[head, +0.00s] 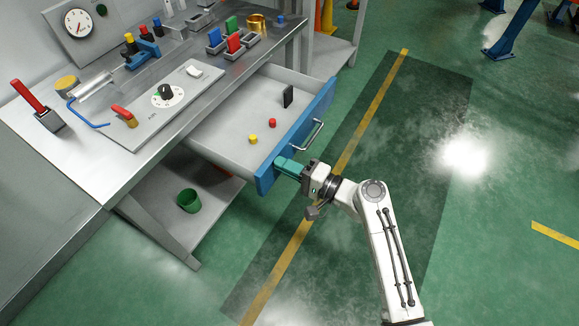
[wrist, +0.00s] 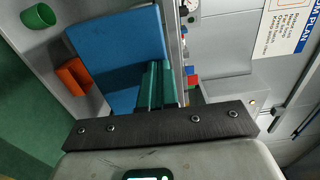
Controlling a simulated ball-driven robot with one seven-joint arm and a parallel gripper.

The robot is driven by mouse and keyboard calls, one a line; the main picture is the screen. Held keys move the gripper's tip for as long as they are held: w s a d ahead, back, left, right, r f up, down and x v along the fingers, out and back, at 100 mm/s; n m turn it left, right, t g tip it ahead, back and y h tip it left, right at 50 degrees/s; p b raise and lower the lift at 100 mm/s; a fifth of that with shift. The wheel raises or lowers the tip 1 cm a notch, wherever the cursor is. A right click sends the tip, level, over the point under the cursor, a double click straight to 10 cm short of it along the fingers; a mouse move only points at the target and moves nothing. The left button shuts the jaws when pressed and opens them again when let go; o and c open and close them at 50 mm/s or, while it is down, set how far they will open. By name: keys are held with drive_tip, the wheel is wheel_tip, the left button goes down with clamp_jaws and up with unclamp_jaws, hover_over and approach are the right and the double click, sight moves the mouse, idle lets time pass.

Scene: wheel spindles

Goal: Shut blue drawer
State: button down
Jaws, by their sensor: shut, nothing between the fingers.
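The blue drawer (head: 262,178) stands pulled out from under the grey workbench. Its blue front has a silver handle (head: 305,136). A yellow peg (head: 252,139), a red peg (head: 272,123) and a black upright plate (head: 288,96) are inside it. My gripper (head: 284,165) has its teal fingers shut and empty, at the outer face of the blue front, left of the handle. I cannot tell whether they touch it. In the wrist view, the blue front (wrist: 115,55) lies just beyond the teal fingers (wrist: 157,85).
The workbench top (head: 75,165) holds a dial panel, a red lever, a control knob (head: 166,92) and several coloured blocks. A green cup (head: 189,201) stands on the lower shelf under the drawer.

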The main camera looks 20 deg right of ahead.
drive_tip(key=b, duration=1)
hover_over(212, 145)
drive_tip(key=shift+s+d+f, duration=0.15)
drive_tip(key=shift+s+d, duration=0.25)
drive_tip(key=shift+s, duration=0.05)
drive_tip(key=shift+w+a+b, duration=0.35)
drive_tip(key=shift+w+b, duration=0.05)
drive_tip(key=shift+b, duration=0.1)
drive_tip(key=shift+w+r, duration=0.1)
drive_tip(key=shift+r, duration=0.3)
